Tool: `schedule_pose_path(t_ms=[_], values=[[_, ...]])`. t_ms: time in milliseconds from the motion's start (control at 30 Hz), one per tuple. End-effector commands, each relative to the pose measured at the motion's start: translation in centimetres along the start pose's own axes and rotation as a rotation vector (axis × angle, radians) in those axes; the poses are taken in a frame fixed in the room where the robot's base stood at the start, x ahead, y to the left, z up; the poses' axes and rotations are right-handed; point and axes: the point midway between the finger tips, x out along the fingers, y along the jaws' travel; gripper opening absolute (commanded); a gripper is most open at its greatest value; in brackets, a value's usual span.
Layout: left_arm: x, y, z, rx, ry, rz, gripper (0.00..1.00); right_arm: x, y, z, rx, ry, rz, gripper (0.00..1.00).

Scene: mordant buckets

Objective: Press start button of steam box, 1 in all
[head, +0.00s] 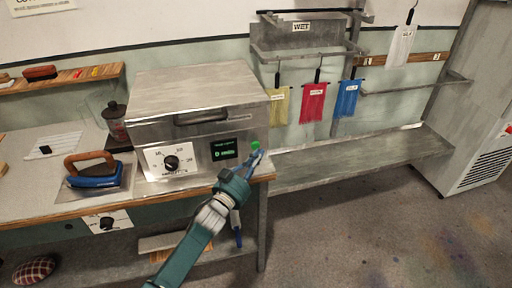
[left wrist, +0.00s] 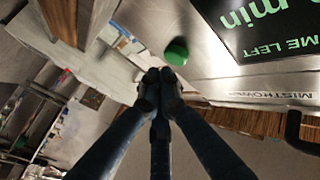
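The steam box (head: 196,118) is a metal box on the worktop, with a dial (head: 171,163) and a small dark display (head: 223,149) with green text on its front. The green start button (head: 255,146) is at the right end of that front; it also shows in the left wrist view (left wrist: 176,52). My left gripper (head: 258,158) is at the front right of the box, just below the button. In the left wrist view its fingertips (left wrist: 160,76) are together, close to the button; I cannot tell whether they touch it. My right gripper is out of view.
A blue iron (head: 95,176) with a wooden handle rests on a plate left of the box. A dark-lidded jar (head: 115,122) stands beside the box. Coloured cloths (head: 313,102) hang over a metal bench (head: 350,158) at the right. The floor at the right is clear.

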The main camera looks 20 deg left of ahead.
Motion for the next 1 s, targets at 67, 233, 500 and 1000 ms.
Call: schedule_pose_path(t_ms=[67, 233, 500, 1000], values=[[0.11, -0.11, 0.07, 0.001, 0.000, 0.000, 0.00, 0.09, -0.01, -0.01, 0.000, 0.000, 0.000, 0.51], [0.54, -0.53, 0.18, 0.002, 0.001, 0.000, 0.00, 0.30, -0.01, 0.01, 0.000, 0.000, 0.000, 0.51], [0.59, -0.58, 0.18, 0.001, 0.000, 0.000, 0.00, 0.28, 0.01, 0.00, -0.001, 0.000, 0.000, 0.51], [0.87, -0.84, 0.36, 0.000, 0.000, 0.000, 0.00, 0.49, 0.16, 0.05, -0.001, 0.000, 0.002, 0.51]])
